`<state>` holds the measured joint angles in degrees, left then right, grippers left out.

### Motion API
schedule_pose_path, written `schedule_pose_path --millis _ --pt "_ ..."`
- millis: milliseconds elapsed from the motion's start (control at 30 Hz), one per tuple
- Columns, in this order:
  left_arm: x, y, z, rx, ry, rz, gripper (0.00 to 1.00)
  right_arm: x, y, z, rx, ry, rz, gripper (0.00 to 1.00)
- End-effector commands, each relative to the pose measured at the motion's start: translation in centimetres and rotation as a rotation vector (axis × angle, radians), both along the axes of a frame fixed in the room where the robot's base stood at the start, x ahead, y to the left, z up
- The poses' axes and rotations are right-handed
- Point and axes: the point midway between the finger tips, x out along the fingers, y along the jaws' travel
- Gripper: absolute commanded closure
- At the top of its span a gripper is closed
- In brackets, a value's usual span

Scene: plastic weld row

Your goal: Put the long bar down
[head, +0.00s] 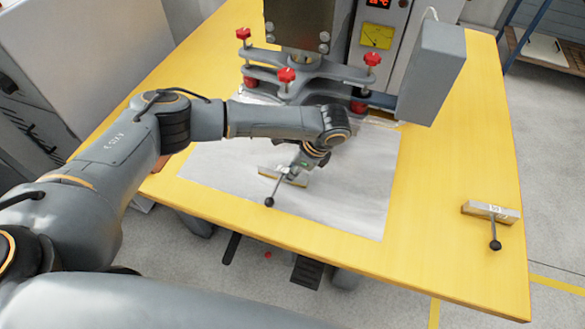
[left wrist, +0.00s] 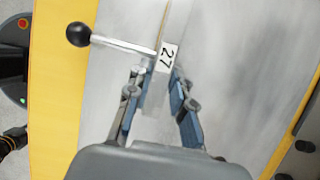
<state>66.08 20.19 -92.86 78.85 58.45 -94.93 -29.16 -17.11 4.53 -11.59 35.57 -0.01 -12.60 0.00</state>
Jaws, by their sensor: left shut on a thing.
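The long bar (head: 290,179) is pale metal with a rod handle ending in a black ball (head: 269,201). It is over the grey sheet in the middle of the table. My left gripper (head: 302,165) is shut on it from above. In the left wrist view, the bar (left wrist: 166,57) carries a label reading 27 and runs between the two fingers of my left gripper (left wrist: 158,98). Its handle points left there. I cannot tell whether the bar touches the sheet. My right gripper is not in view.
A second bar (head: 490,211) with a black-ball handle lies near the table's right edge. The grey sheet (head: 355,200) covers the middle of the yellow table (head: 455,165). A press with red knobs (head: 287,75) and a grey box (head: 432,72) stand behind my gripper.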

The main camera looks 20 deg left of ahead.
Motion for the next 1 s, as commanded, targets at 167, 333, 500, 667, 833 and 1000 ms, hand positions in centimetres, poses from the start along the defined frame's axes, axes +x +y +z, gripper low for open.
schedule_pose_path --millis 167,333,500,667,833,1000 --pt "0.0 0.0 0.0 0.0 -0.001 0.001 1.0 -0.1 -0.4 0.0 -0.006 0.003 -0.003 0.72" --pt "0.0 0.0 -0.2 0.0 -0.001 0.001 0.62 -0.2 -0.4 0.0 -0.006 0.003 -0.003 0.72" --pt "0.0 0.0 -0.2 0.0 0.0 0.001 0.55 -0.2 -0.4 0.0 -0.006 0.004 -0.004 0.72" --pt "0.0 0.0 -0.1 0.0 0.0 0.001 0.55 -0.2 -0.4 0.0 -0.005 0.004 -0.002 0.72" --pt "0.1 -0.5 1.1 -0.003 -0.002 0.0 0.55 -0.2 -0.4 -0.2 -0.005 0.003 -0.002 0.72" --pt "0.0 -1.9 4.3 -0.003 -0.004 -0.002 0.55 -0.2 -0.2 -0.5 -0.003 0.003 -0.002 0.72"
